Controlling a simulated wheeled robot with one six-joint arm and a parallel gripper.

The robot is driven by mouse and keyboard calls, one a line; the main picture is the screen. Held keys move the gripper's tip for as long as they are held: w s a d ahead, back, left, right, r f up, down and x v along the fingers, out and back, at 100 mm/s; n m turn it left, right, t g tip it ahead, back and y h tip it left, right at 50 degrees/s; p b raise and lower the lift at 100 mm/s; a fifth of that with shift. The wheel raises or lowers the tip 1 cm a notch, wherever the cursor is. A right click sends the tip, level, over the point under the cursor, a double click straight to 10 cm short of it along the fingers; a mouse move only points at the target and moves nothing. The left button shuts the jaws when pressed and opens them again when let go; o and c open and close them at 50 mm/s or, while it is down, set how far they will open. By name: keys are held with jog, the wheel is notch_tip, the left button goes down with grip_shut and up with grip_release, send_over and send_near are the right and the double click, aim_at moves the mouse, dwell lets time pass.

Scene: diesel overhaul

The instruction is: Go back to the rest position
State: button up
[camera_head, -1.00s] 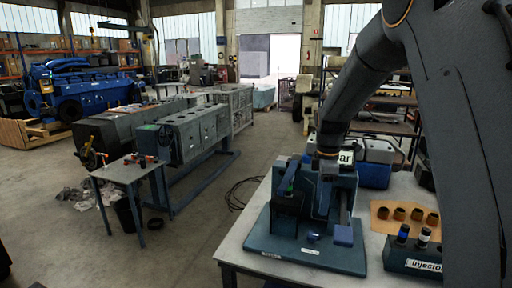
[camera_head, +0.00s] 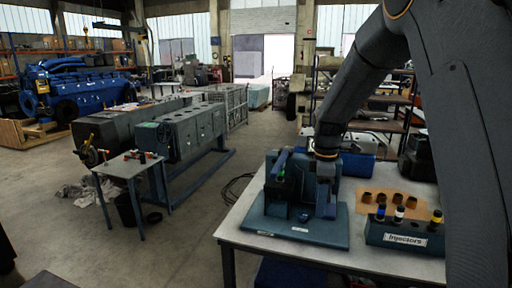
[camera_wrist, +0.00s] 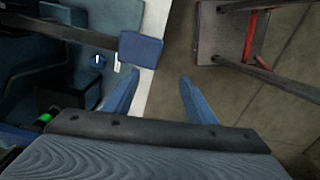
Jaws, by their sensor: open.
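My gripper (camera_wrist: 158,98) shows in the wrist view with its two blue fingers apart and nothing between them. Below the fingers are the white table edge and the floor. The stand's base and blocks also fill the left of the wrist view (camera_wrist: 68,62), close beside the left finger.
An injector rack (camera_head: 397,238) labelled "Injectors" holds several injectors. Several dark cups stand on a tan mat (camera_head: 378,210) behind it. The white table (camera_head: 236,228) has bare room at its left edge. A small grey table (camera_head: 128,167) and a long engine block (camera_head: 188,131) stand left across open floor.

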jog(key=s+f+m+t, duration=0.2)
jog(key=s+m, duration=1.3)
jog(key=s, duration=0.7)
notch_tip(320, 180, down, 12)
jog(key=b, duration=1)
jog(key=shift+a+m+g+b, duration=0.25)
jog(key=shift+m+g+b, duration=0.15)
